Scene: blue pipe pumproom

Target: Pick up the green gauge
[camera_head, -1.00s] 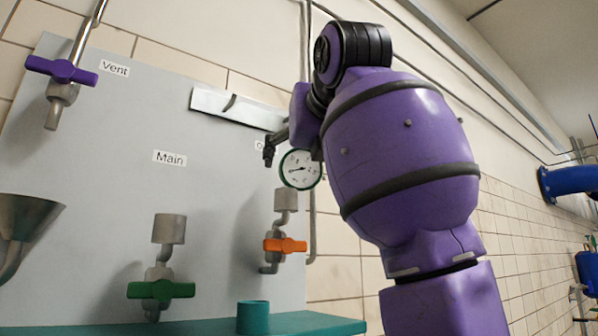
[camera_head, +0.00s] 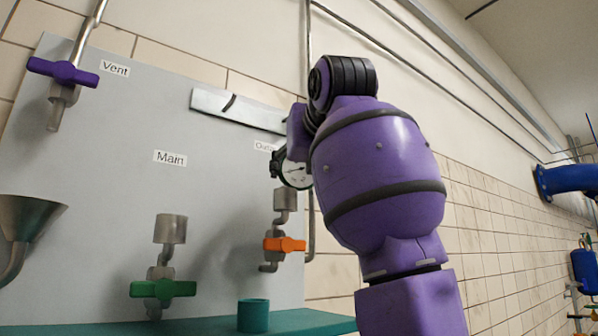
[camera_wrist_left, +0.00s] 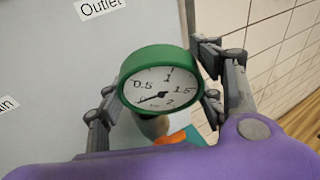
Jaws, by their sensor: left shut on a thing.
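The green gauge (camera_wrist_left: 160,84) is a round dial with a green rim and a white face, filling the middle of the left wrist view. In the head view the gauge (camera_head: 296,174) shows just above the grey pipe fitting (camera_head: 285,199), partly covered by my gripper and wrist. My left gripper (camera_head: 283,165) is shut on the gauge, with fingers on both sides of its rim in the wrist view. Whether the gauge still touches the fitting is unclear. My right gripper is not in view.
An orange valve handle (camera_head: 284,244) lies below the gauge. The grey panel (camera_head: 115,200) also carries a green valve handle (camera_head: 163,289), a purple valve handle (camera_head: 62,71) and a funnel (camera_head: 28,217). A teal cup (camera_head: 253,316) stands on the teal ledge below.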

